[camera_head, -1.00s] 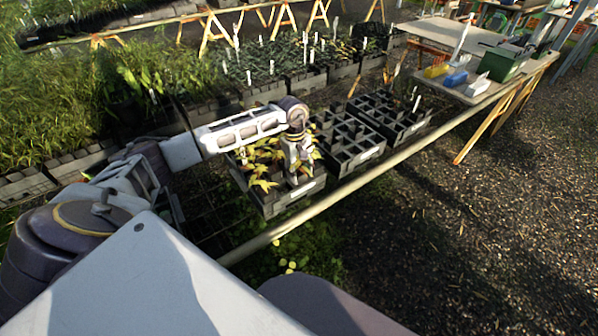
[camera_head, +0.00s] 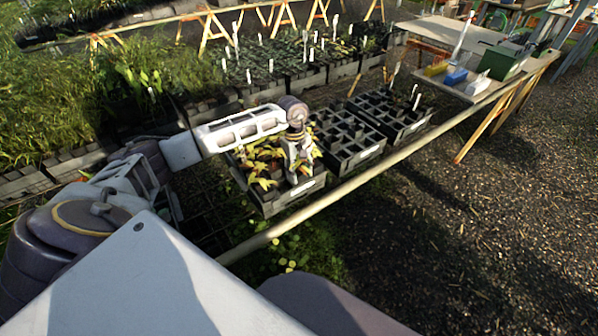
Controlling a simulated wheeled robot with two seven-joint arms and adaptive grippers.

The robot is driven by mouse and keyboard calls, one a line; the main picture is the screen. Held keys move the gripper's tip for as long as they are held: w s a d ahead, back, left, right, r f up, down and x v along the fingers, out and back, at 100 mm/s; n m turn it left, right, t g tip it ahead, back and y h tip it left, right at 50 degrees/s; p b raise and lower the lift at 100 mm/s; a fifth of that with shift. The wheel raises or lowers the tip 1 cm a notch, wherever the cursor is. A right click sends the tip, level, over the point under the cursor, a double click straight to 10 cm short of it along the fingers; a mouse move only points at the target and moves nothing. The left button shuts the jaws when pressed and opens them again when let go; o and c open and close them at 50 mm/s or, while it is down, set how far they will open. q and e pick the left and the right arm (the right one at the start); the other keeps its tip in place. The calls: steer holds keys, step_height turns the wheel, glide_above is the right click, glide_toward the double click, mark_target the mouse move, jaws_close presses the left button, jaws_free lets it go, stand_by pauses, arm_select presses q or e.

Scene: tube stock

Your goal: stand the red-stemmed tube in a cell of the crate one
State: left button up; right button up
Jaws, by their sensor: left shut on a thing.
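My left gripper (camera_head: 299,174) points down over the nearest black crate (camera_head: 290,200), which holds several tubes with yellow-green leafy plants (camera_head: 262,183). It is shut on a tube among these plants. The tube is mostly hidden by the gripper and leaves, and its stem colour is too small to tell. Beside that crate, to the right, stands a black crate with cells that look empty (camera_head: 345,143). A third celled black crate (camera_head: 392,117) stands beyond it. Each of the nearer two has a pale front label, too small to read. My right gripper is not in view.
A pale rail (camera_head: 350,185) runs along the front of the crates. Planted trays with white stakes (camera_head: 290,60) stand behind. A table (camera_head: 470,40) with a green box (camera_head: 502,63) and small blue bin (camera_head: 455,78) is at upper right. Open gravel lies right.

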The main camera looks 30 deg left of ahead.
arm_select(q)
steer(key=shift+f, duration=0.1)
steer(key=o, duration=1.2)
steer(key=shift+w+a+r, duration=0.15)
steer(key=shift+r, duration=0.75)
steer(key=r, duration=0.3)
steer(key=a+r, duration=0.1)
steer(key=r, duration=0.6)
steer(key=shift+a+r, duration=0.1)
steer(key=shift+a, duration=0.1)
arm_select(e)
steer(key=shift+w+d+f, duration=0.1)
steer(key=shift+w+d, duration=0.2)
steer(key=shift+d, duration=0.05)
arm_select(q)
steer(key=shift+w, duration=0.1)
